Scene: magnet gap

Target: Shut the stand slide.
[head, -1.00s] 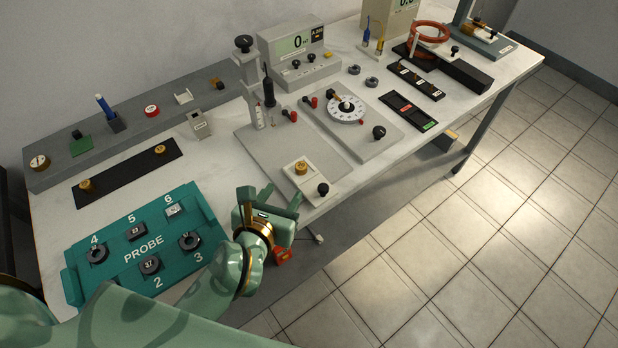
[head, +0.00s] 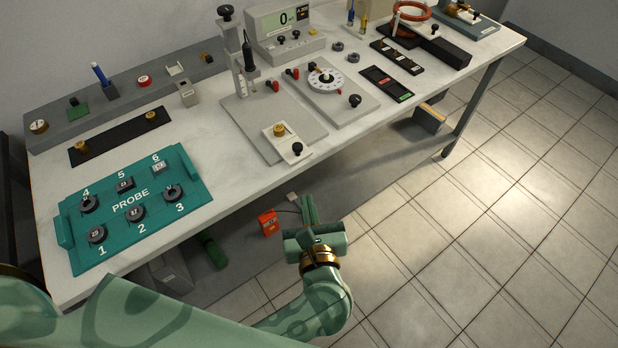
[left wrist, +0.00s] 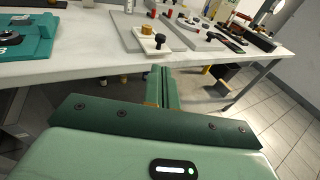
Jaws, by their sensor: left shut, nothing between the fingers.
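The stand (head: 228,50) is a grey upright on a flat grey base plate (head: 268,108). A cream slide (head: 286,141) with a brass knob (head: 279,130) and a black knob (head: 297,149) lies at the base plate's front and juts out towards the table's front edge. It also shows in the left wrist view (left wrist: 149,40). My left gripper (head: 309,206) is shut and empty, off the table's front edge, below and apart from the slide in the head view. Its closed fingers (left wrist: 164,82) point towards the table in the wrist view. My right gripper is not in view.
A teal probe tray (head: 188,205) lies at the left of the table (head: 225,165). A dial plate (head: 345,100) stands right of the stand, with a meter (head: 283,30) behind. A red box (head: 269,222) is below the table edge. Open floor lies to the right.

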